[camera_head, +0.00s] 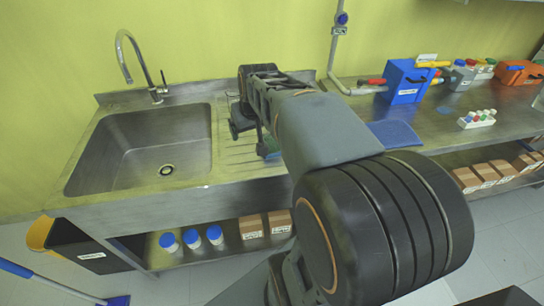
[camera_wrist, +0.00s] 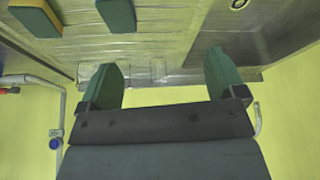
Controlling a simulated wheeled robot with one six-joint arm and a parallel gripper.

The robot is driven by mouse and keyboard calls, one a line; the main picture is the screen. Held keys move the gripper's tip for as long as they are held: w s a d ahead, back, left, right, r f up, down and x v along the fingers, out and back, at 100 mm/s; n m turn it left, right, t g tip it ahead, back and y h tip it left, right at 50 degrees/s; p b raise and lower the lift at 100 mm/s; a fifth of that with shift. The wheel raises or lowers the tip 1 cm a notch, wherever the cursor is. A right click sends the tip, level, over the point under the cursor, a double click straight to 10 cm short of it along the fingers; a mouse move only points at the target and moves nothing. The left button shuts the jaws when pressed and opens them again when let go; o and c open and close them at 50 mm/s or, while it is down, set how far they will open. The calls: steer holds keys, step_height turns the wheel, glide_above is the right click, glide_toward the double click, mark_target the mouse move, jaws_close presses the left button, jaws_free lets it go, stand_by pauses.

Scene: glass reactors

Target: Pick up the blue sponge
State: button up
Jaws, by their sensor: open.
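In the wrist view, two flat sponges lie on the metal counter at the top edge, both cut off by the frame. In the head view, my gripper (camera_head: 250,141) is over the ribbed drainboard right of the sink. My arm hides much of the counter there, and I cannot clearly make out the sponges.
The sink (camera_head: 140,150) with its tall faucet (camera_head: 135,62) is on the left. A wall pipe (camera_head: 336,50) stands behind the counter. To the right are a blue mat (camera_head: 396,134), a blue box (camera_head: 404,82), an orange box (camera_head: 518,74) and a vial rack (camera_head: 477,119).

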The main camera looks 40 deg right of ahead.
steer(key=shift+o, duration=0.7)
steer(key=w+d+f+m+b, duration=0.1)
steer(key=w+d+f+b, duration=0.2)
steer(key=d+f, duration=0.4)
steer(key=d, duration=0.3)
steer(key=shift+m+h, duration=0.3)
glide_above(270, 144)
steer(key=s, duration=0.2)
steer(key=f, duration=0.5)
steer(key=shift+w+a+f, duration=0.15)
steer(key=shift+a+f, duration=0.05)
steer(key=shift+f, duration=0.2)
steer(key=shift+s+a+x, duration=0.1)
steer(key=shift+x, duration=1.4)
steer(key=shift+s+a+x, duration=0.1)
steer(key=shift+x, duration=1.4)
steer(key=shift+f, duration=0.1)
steer(key=c, duration=1)
